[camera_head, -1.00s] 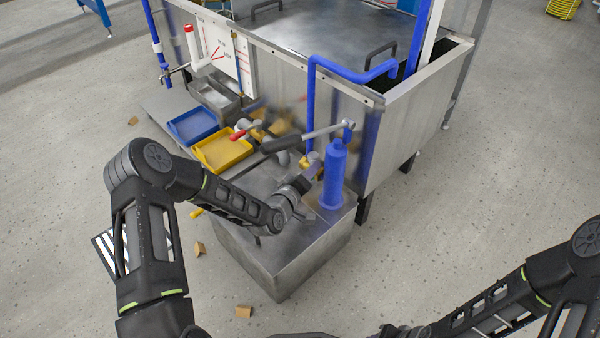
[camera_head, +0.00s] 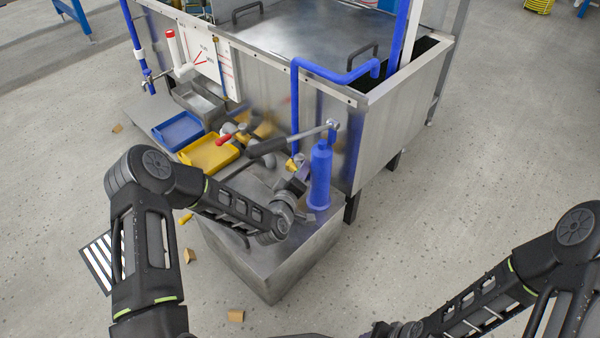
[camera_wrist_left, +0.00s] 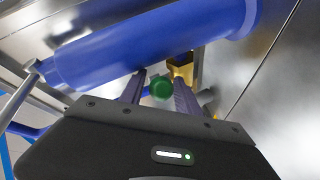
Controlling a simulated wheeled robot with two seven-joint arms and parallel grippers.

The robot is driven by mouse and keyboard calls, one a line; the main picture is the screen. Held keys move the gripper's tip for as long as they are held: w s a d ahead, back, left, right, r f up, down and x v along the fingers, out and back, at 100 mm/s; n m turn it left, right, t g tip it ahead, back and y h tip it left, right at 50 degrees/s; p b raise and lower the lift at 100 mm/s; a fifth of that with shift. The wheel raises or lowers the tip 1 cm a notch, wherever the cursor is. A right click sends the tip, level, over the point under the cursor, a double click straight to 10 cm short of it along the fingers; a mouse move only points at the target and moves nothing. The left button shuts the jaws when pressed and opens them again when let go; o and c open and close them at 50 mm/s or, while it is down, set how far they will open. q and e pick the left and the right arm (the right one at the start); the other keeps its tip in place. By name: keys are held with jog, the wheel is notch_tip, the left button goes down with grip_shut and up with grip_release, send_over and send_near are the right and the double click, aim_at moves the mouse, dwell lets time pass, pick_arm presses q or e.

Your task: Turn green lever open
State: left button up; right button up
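The green lever shows only as a round green end (camera_wrist_left: 161,88) in the left wrist view. My left gripper (camera_wrist_left: 160,80) has its two purplish fingers apart, one on each side of that end. I cannot tell if they touch it. Behind it is a yellow brass fitting (camera_wrist_left: 181,68). In the head view my left gripper (camera_head: 302,168) is beside the upright blue pump cylinder (camera_head: 320,178), on its left, and the green lever cannot be made out there. My right arm is at lower right; its gripper is out of the picture.
A black-handled pump lever (camera_head: 285,143) reaches over my left gripper. A blue pipe (camera_head: 294,105) runs down the steel tank (camera_head: 345,110). A yellow tray (camera_head: 207,166) and a blue tray (camera_head: 178,131) lie to the left. Wooden blocks (camera_head: 236,316) are on the floor.

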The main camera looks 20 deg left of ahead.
pick_arm(q)
jog(key=p+v, duration=0.2)
jog(key=v, duration=0.5)
jog(key=shift+s+p, duration=0.3)
jog(key=shift+s, duration=0.1)
jog(key=shift+r, duration=0.1)
